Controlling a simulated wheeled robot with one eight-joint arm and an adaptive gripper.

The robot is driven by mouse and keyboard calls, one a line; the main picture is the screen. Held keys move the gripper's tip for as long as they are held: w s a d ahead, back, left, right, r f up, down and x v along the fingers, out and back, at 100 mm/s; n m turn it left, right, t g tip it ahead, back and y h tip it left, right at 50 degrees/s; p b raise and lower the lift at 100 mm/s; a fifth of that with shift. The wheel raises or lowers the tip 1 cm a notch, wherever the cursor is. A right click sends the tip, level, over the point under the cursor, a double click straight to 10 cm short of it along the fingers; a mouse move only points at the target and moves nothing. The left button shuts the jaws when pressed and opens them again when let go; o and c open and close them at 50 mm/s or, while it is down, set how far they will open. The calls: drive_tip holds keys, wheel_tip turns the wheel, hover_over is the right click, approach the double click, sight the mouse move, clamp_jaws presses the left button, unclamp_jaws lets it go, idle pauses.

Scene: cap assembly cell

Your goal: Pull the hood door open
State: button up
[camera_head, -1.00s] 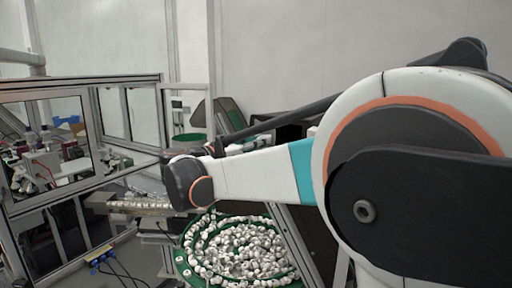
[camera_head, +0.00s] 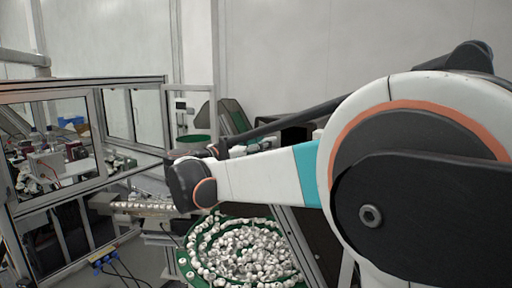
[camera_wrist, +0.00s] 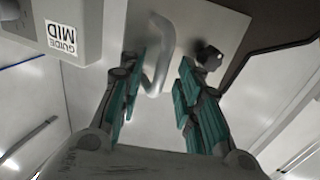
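A grey bar handle (camera_wrist: 160,60) stands on a pale plate (camera_wrist: 205,30) in the wrist view. My gripper (camera_wrist: 162,68) has its teal-padded fingers spread, one on each side of the handle. The handle lies nearer the left finger, and I see a gap to the right finger. I cannot tell whether the left finger touches it. In the head view, the glazed, metal-framed hood (camera_head: 134,115) stands at left. My gripper is hidden there behind my arm. I cannot tell which hood panel carries the handle.
A green bowl (camera_head: 187,268) full of small white caps stands below my arm. A metal rail (camera_head: 140,208) runs to its left, with cables on the floor. A box labelled "GUIDE MID" (camera_wrist: 62,35) sits close to the left finger in the wrist view.

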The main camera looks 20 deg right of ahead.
drive_tip(key=v, duration=1.2)
